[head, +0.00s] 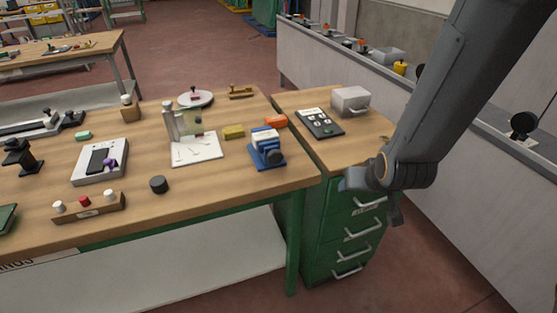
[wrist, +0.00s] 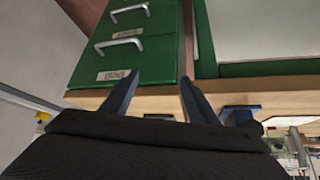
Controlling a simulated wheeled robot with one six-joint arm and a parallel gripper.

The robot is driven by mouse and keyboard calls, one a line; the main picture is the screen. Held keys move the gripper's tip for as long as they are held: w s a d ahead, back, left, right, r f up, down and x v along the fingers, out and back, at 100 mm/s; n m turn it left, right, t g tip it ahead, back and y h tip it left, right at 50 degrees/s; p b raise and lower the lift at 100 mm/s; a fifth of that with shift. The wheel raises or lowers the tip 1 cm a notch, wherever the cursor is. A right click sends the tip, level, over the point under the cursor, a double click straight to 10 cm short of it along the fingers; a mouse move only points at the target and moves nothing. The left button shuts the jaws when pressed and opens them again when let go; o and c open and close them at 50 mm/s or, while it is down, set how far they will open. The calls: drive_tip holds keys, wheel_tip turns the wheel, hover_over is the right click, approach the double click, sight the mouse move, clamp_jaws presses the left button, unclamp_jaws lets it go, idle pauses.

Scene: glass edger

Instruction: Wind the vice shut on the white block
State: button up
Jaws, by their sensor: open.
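The blue vice (head: 264,158) stands near the front right corner of the wooden bench. The white block (head: 265,134) sits at its top, between the jaws; I cannot tell how tightly. A dark round part shows on the vice's front, but the handle's details are too small to make out. My gripper (head: 372,193) is to the right of the vice, apart from it, in front of the green drawer cabinet. In the wrist view my gripper (wrist: 158,95) has its two fingers spread with nothing between them.
The green drawer cabinet (head: 345,225) has a wooden top holding a dark keypad panel (head: 320,123) and a grey box (head: 350,101). Left of the vice are a white board (head: 196,150), a yellow block (head: 233,132) and a dark cylinder (head: 158,185). An orange piece (head: 276,121) lies behind the vice.

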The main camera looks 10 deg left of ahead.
drive_tip(key=a+n+t+y, duration=0.1)
drive_tip(key=a+t, duration=0.1)
drive_tip(key=a, duration=0.2)
drive_tip(key=a+n+t+y, duration=0.1)
drive_tip(key=a+t+y, duration=0.1)
drive_tip(key=a, duration=0.3)
drive_tip(key=a+t+y, duration=0.1)
drive_tip(key=a+t, duration=0.1)
drive_tip(key=a, duration=0.2)
drive_tip(key=shift+w+a+n+y, duration=0.2)
drive_tip(key=shift+a+n+y, duration=0.1)
drive_tip(key=shift+a+n, duration=0.1)
drive_tip(key=n+t+y, duration=0.1)
drive_tip(key=t+y, duration=0.1)
drive_tip(key=y, duration=0.1)
approach(276, 159)
drive_tip(key=x, duration=0.7)
drive_tip(key=shift+r, duration=0.1)
drive_tip(key=shift+x, duration=0.8)
drive_tip(key=shift+c, duration=0.2)
drive_tip(key=c, duration=1)
